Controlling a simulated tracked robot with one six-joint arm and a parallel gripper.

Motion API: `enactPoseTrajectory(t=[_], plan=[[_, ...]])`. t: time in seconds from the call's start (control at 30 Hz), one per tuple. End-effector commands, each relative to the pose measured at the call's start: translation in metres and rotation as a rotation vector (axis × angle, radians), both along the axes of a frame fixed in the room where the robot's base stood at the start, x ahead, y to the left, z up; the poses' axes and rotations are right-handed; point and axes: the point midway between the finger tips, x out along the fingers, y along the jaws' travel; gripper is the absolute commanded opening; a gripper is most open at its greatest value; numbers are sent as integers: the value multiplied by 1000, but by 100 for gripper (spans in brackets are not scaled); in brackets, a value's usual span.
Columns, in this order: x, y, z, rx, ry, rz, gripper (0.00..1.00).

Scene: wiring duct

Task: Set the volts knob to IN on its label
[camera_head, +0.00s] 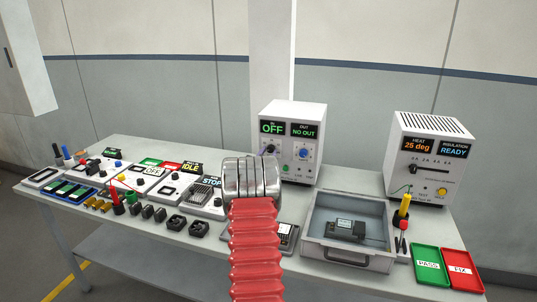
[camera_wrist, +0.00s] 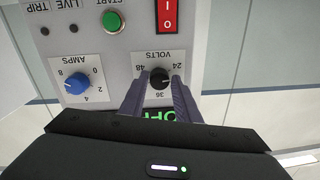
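The black volts knob (camera_wrist: 160,78) sits on a white VOLTS label in the wrist view, where the panel appears upside down. The knob's pointer is too small to read surely. My gripper (camera_wrist: 160,88) has one finger on each side of the knob, with a narrow gap seeming to show, so it looks open around it. In the head view the white supply box (camera_head: 313,112) shows OFF under IN and NO OUT under OUT.
Beside the volts knob are the blue amps knob (camera_wrist: 77,80), a green START button (camera_wrist: 113,22) and a red rocker switch (camera_wrist: 169,15). A grey open case (camera_head: 347,254), a heater box (camera_head: 431,155) and pass and fix trays (camera_head: 430,266) stand right. Several small parts crowd the bench's left.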

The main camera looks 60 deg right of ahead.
Motion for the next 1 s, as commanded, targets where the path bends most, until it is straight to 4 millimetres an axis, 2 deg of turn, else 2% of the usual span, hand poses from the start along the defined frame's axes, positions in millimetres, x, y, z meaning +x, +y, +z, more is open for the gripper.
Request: enactPoseTrajectory(t=[0.03,0.37,0.67,1.0], plan=[[0,0,0,0,0,0,25],[0,0,0,0,0,1,3],[1,0,1,-10,62,2,3],[1,1,1,-44,278,2,3]])
